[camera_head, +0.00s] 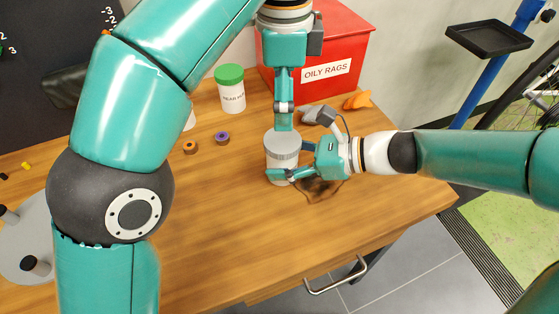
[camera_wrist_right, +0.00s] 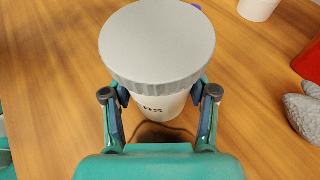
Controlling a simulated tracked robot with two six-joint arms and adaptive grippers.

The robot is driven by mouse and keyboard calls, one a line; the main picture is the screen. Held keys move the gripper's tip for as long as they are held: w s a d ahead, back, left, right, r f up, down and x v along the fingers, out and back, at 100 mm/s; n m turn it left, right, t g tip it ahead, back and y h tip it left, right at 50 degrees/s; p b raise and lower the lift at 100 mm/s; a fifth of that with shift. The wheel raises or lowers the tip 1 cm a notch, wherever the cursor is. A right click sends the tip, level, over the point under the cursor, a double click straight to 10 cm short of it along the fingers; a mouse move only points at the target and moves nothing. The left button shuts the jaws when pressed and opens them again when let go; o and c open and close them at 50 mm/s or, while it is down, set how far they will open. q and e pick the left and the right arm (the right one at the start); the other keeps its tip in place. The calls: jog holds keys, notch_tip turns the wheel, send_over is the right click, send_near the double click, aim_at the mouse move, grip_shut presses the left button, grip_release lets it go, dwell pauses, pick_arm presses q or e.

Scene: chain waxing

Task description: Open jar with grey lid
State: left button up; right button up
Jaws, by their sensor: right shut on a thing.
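The white jar with the grey lid (camera_head: 282,141) stands upright on the wooden table, with the lid on it. Its white body (camera_head: 284,162) carries dark lettering, partly visible in the right wrist view (camera_wrist_right: 158,106). My right gripper (camera_head: 289,161) comes in from the right and is shut on the jar body below the lid, one finger on each side (camera_wrist_right: 160,96). My left gripper (camera_head: 284,117) points down from above, its tip just over or behind the lid's far edge in the head view. Its fingers overlap, so their opening cannot be told. The right wrist view shows the lid top bare.
A green-lidded jar (camera_head: 231,90) and a red oily rags box (camera_head: 340,45) stand behind. Two small rolls (camera_head: 222,138) lie left of the jar. A grey object (camera_head: 312,114) and an orange one (camera_head: 358,100) lie near the box. The front table (camera_head: 245,235) is clear.

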aim_at(282, 139)
pick_arm(q)
jog(key=m, duration=0.6)
jog(key=shift+w, duration=0.1)
pick_arm(e)
grip_shut()
pick_arm(q)
jog(key=m, duration=0.3)
jog(key=shift+m, duration=0.4)
pick_arm(e)
jog(key=shift+w, duration=0.1)
pick_arm(q)
jog(key=m, duration=0.3)
jog(key=shift+m, duration=0.3)
jog(key=shift+f, duration=4)
jog(key=shift+c, duration=0.2)
